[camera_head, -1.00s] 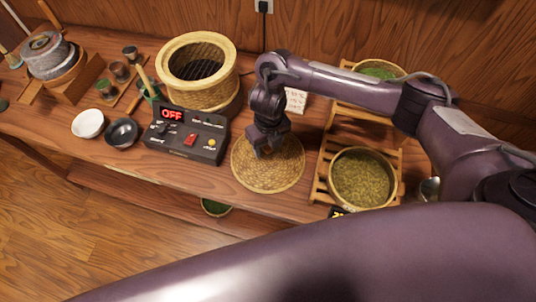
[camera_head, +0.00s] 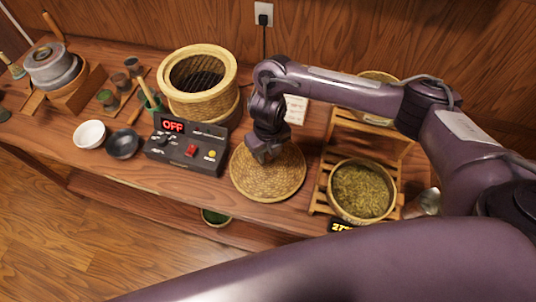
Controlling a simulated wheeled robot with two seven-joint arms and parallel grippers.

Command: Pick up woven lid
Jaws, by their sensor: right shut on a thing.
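The woven lid (camera_head: 268,182) is a round, flat, tan disc near the front edge of the table, right of the control box. My right gripper (camera_head: 264,157) is over the lid's upper middle, pointing down, and is shut on it. The fingertips and the grip point are mostly hidden by the gripper's own body. I cannot tell whether the lid is clear of the table top. The woven steamer basket (camera_head: 199,96) stands open behind and left of the lid, with a dark grate inside. My left gripper is not in view.
A black control box (camera_head: 187,145) reading OFF stands left of the lid. A wooden rack (camera_head: 321,190) with a basket of tea leaves (camera_head: 361,190) is close on the right. White (camera_head: 89,134) and black (camera_head: 122,141) bowls stand further left. A small white card (camera_head: 296,108) is behind.

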